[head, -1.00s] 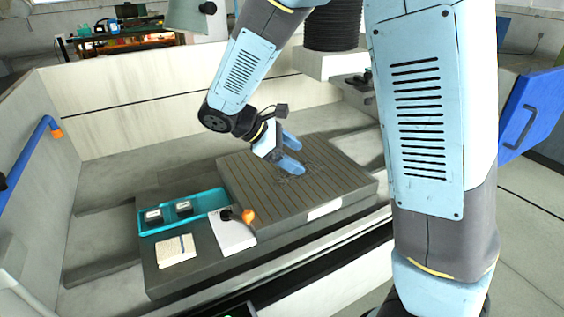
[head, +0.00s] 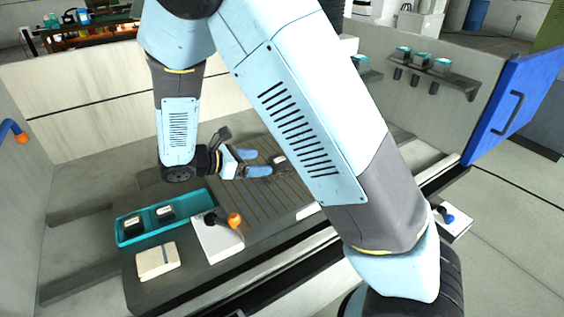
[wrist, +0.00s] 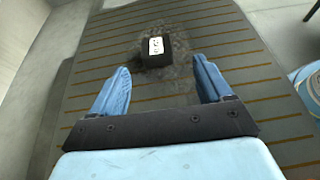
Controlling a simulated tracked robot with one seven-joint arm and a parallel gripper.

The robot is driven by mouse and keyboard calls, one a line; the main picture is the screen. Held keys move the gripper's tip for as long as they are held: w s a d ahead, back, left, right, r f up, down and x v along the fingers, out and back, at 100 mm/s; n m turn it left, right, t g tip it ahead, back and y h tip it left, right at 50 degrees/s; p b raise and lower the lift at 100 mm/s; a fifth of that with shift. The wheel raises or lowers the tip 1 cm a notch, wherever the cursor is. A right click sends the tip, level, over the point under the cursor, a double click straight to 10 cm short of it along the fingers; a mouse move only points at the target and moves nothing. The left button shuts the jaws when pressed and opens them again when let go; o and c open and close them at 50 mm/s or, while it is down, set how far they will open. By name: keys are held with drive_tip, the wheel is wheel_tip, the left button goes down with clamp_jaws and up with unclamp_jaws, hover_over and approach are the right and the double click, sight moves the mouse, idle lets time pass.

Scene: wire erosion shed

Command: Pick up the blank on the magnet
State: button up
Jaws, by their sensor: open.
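The blank is a small dark block with a white label, lying on a dark smudged patch of the magnet in the wrist view (wrist: 155,50). In the head view the blank (head: 279,160) shows just beyond my fingertips. The magnet is a grey plate with thin orange-brown lines (wrist: 226,38), and it also shows in the head view (head: 262,198). My gripper (wrist: 161,72) is open and empty, its two blue fingers spread wide over the plate. The blank lies ahead of the fingertips, between their lines. My gripper also shows in the head view (head: 264,162).
A teal tray (head: 150,239) with two dark, light-topped blocks stands left of the magnet. In front are a cream block (head: 157,261) and a white box with an orange-knobbed lever (head: 217,241). Pale tank walls surround the bench. A blue door (head: 508,110) stands at right.

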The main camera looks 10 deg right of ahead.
sight(277, 160)
drive_tip(key=shift+w+x, duration=0.2)
drive_tip(key=shift+x, duration=1.65)
drive_tip(key=shift+w+x, duration=0.2)
drive_tip(key=shift+x, duration=1.65)
drive_tip(key=shift+a+r, duration=0.1)
drive_tip(key=shift+a, duration=0.05)
drive_tip(key=c, duration=1.3)
